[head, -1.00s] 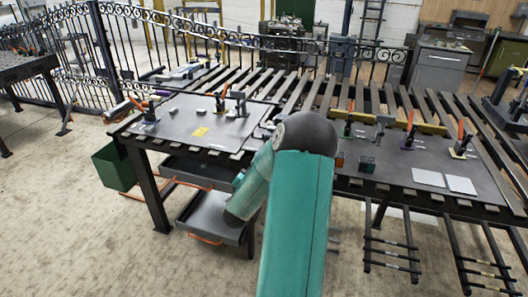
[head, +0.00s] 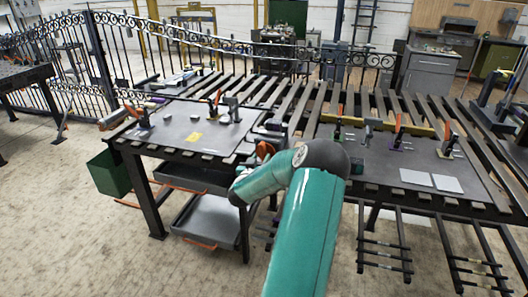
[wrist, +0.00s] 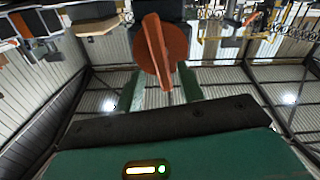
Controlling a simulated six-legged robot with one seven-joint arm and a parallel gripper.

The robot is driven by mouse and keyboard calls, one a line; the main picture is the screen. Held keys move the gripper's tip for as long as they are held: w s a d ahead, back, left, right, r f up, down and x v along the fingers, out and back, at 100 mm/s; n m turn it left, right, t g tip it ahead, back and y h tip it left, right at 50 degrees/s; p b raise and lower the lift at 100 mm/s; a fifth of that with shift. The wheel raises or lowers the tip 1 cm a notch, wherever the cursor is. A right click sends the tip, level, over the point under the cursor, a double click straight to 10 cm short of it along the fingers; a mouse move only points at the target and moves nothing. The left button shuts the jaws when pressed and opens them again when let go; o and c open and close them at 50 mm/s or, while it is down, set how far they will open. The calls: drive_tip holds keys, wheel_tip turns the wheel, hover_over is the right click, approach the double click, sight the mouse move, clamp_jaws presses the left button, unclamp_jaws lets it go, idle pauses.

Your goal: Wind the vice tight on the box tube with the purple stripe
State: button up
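An orange winged handle (wrist: 162,50) fills the middle of the wrist view, in front of a dark block that looks like the vice body. It also shows in the head view (head: 264,149) at the table's front edge, just beyond the end of my arm. My gripper (wrist: 161,88) has its two green fingers apart, with the handle's lower tip in line with the gap between them. I cannot tell whether the fingers touch the handle. I cannot make out the box tube with the purple stripe for certain, nor where the jaws stand.
A slatted table carries a left plate (head: 172,138) and a right plate (head: 415,165), both with several orange-handled clamps. Two pale sheets (head: 430,180) lie on the right plate. A grey drawer (head: 207,219) and a green bin (head: 107,175) are below left. Ironwork gates stand behind.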

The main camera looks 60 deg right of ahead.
sight(264, 150)
drive_tip(key=d, duration=0.3)
drive_tip(key=w+d, duration=0.1)
drive_tip(key=d, duration=0.2)
drive_tip(key=shift+w+d, duration=0.1)
drive_tip(key=shift+d, duration=0.05)
clamp_jaws()
